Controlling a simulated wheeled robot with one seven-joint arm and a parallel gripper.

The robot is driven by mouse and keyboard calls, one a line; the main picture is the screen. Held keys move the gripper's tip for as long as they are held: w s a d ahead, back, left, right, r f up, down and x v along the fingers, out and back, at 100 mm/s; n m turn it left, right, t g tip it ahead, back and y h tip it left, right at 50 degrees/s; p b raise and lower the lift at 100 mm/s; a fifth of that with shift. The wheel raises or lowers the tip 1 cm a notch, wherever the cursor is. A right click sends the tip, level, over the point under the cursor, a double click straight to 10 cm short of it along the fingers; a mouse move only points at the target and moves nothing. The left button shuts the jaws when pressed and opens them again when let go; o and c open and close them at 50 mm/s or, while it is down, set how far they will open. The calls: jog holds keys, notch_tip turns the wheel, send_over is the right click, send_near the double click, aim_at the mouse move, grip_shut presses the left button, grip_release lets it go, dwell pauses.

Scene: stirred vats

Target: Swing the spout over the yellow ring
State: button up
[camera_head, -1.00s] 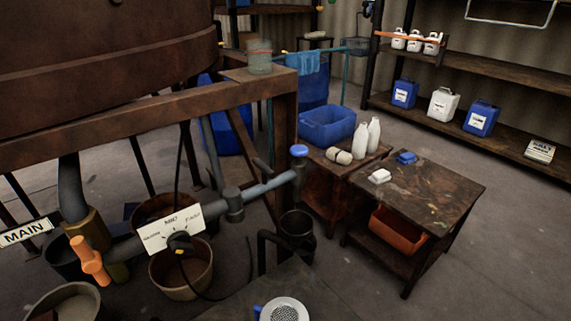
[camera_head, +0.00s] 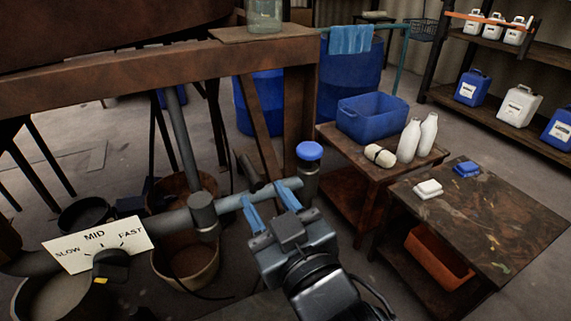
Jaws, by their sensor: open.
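The spout (camera_head: 232,202) is a blue-grey pipe. It runs right from a dark swivel joint (camera_head: 203,212) to an end below a blue knob (camera_head: 309,151). My gripper (camera_head: 264,194) is in the lower middle, its two blue fingers spread apart and reaching to the spout's outer half. The fingertips overlap the pipe in the picture; I cannot tell whether they touch it. My gripper and wrist hide the floor under the spout's end. I cannot make out a yellow ring.
A SLOW/MID/FAST dial plate (camera_head: 97,242) stands left of the spout. Brown buckets (camera_head: 186,262) stand beneath the pipe. A rusty frame beam (camera_head: 120,85) crosses behind. A low table (camera_head: 510,215) stands at right, and a blue tub (camera_head: 372,118) sits behind it.

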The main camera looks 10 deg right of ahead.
aim_at(253, 173)
jog(key=shift+w+r, duration=0.15)
jog(key=shift+w, duration=0.55)
jog(key=x, duration=0.6)
jog(key=shift+w, duration=0.4)
grip_shut()
